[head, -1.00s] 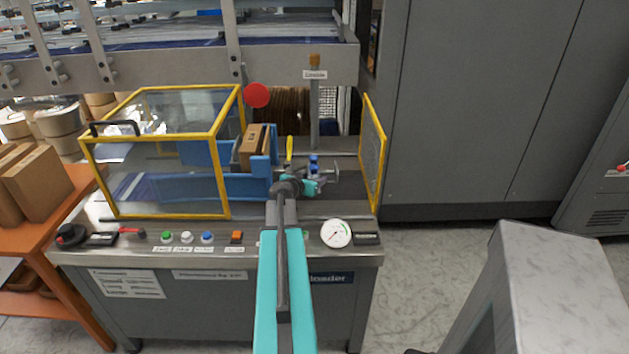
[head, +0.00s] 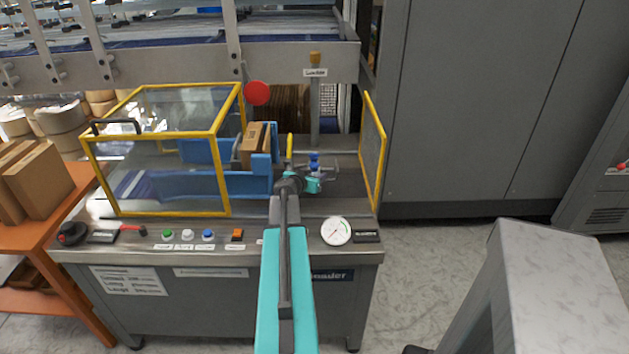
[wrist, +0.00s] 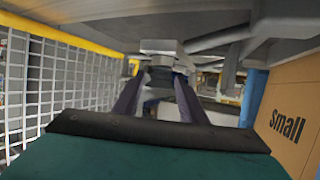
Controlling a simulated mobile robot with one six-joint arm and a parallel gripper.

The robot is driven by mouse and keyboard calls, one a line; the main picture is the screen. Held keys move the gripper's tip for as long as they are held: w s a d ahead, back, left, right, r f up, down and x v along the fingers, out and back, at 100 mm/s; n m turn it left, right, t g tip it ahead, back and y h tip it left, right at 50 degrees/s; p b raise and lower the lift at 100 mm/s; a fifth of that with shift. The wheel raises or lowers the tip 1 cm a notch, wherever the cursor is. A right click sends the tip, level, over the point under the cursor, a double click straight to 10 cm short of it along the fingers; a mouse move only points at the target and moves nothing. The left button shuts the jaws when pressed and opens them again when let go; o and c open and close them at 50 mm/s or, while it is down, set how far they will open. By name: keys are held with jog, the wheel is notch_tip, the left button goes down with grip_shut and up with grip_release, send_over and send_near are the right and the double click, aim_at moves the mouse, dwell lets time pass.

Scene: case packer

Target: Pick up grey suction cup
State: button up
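In the head view my teal gripper (head: 318,181) is over the right part of the machine's bed, beside small blue fittings (head: 314,161) on a thin bar. In the wrist view my two dark fingers (wrist: 161,85) stand apart, with a visible gap between them. A pale grey block (wrist: 162,47) lies just beyond the fingertips. I cannot tell whether the fingers touch it. I cannot make out the grey suction cup for certain in either view; the gripper and wrist may hide it in the head view.
A brown carton (head: 254,145) stands in the blue holder (head: 263,175) left of my gripper. A yellow-framed mesh guard (head: 373,150) is close on the right. A clear yellow-framed cover (head: 160,135) is at the left. Buttons and a gauge (head: 336,231) line the front edge.

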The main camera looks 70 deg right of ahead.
jog(key=c, duration=0.6)
jog(key=shift+r, duration=0.15)
jog(key=shift+r+b, duration=0.35)
jog(key=shift+r, duration=0.5)
jog(key=shift+s+a+r, duration=0.1)
jog(key=shift+r, duration=0.7)
jog(key=s+a+r+p, duration=0.1)
jog(key=s+a+p, duration=0.4)
jog(key=s+a, duration=0.3)
jog(key=shift+s+a+r+p, duration=0.25)
jog(key=shift+a+r+p, duration=0.1)
jog(key=shift+a, duration=0.85)
jog(key=s+a+p, duration=0.1)
jog(key=p, duration=0.4)
jog(key=shift+s+a+f+p, duration=0.15)
jog(key=shift+a+p, duration=0.3)
jog(key=shift+p, duration=0.95)
